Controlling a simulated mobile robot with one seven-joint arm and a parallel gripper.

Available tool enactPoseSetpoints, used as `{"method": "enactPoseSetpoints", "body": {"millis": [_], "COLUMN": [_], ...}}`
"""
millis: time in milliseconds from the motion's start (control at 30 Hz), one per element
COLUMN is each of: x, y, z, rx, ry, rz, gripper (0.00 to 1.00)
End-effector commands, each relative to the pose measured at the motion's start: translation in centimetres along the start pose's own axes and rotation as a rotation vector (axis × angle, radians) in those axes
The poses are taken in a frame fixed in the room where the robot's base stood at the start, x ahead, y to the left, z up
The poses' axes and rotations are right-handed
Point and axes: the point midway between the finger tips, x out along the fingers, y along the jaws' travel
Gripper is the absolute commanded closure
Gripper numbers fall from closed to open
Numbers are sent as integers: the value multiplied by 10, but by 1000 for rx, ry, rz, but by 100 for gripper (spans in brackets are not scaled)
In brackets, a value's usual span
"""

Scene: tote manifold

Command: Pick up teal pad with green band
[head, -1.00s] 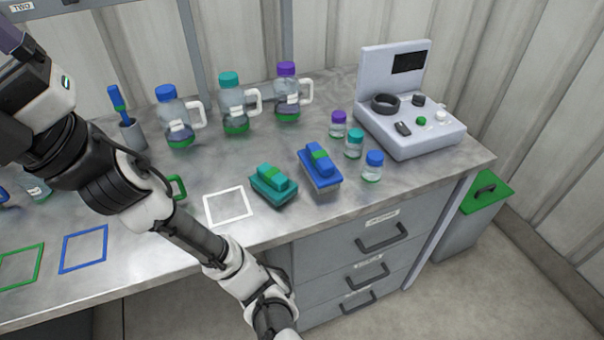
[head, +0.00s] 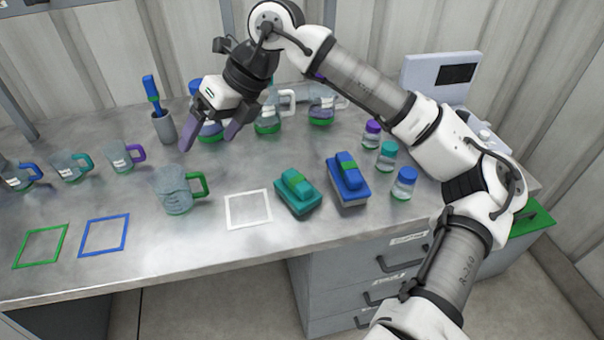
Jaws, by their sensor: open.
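The teal pad with a green band (head: 297,192) lies on the metal counter, just right of a white square outline (head: 248,209). A blue pad with a green band (head: 347,180) lies close on its right.
A clear jug with a green handle (head: 175,190) stands left of the white outline. Small capped jars, such as the blue-capped one (head: 404,183), stand right of the pads. The counter's front edge runs just below the pads.

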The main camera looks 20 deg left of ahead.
Motion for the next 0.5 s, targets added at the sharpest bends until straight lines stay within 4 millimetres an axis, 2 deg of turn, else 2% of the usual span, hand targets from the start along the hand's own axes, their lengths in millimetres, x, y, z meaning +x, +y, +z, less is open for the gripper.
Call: {"method": "enactPoseSetpoints", "body": {"millis": [33,100,200,300,367,500], "x": [-8,-21,-41,-52,-53,-36], "y": [-31,-65,-95,-109,-114,-122], "z": [-16,-40,-64,-78,-83,-92], "rx": [52,120,197,240,251,253], "ry": [84,191,298,354,369,373], "rz": [-125,-265,-404,-474,-491,-489], "gripper": [15,15,15,15,15,15]}}
